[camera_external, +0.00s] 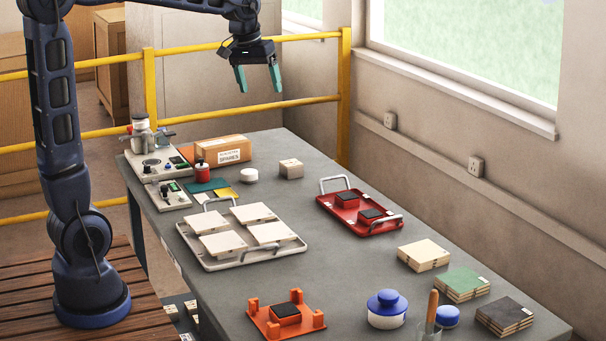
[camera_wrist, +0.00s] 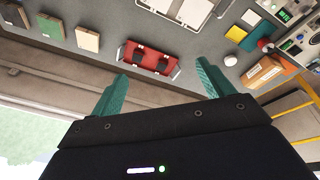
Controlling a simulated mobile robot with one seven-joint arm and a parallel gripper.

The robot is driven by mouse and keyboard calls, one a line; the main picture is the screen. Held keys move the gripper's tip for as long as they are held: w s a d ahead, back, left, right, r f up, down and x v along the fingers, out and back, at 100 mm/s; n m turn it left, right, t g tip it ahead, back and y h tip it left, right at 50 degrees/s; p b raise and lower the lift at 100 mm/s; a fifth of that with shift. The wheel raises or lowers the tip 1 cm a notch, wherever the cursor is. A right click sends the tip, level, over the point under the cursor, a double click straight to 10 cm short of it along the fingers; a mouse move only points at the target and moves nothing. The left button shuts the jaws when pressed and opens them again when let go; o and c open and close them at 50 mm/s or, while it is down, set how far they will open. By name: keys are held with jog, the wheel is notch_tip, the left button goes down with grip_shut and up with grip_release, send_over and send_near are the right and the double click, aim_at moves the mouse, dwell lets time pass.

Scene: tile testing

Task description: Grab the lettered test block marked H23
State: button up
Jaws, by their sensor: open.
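A small beige block (camera_external: 291,169) stands on the grey table, right of a white round tin and behind the red tray. It has a faint mark I cannot read, so I cannot confirm H23 on any block. My gripper (camera_external: 258,86) is open and empty, high above the table's far end. In the wrist view its two green fingers (camera_wrist: 161,72) are spread apart with nothing between them. I cannot make out the beige block there; the right finger may hide it. Dark square blocks sit on the red tray (camera_external: 330,205) and on the orange fixture (camera_external: 257,318).
A pale tray (camera_external: 215,264) holds several beige tiles. A cardboard box (camera_external: 216,151), white tin (camera_external: 249,175), red jar (camera_external: 202,175) and instruments crowd the far left. Tile stacks (camera_external: 424,256) and a blue-lidded jar (camera_external: 387,312) stand nearer. A yellow rail (camera_external: 210,47) runs behind.

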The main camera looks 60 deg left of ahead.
jog(key=w+a+f+n, duration=0.3)
jog(key=w+a+f, duration=0.1)
jog(key=w+a, duration=0.65)
jog(key=n+g, duration=0.3)
jog(key=n, duration=0.5)
send_over(291, 163)
notch_tip(291, 163, down, 25)
jog(key=shift+w+a+f, duration=0.2)
jog(key=shift+a+f, duration=0.05)
jog(key=shift+f, duration=0.2)
notch_tip(291, 163, down, 10)
jog(key=shift+s+d+f, duration=0.1)
jog(key=shift+c, duration=0.2)
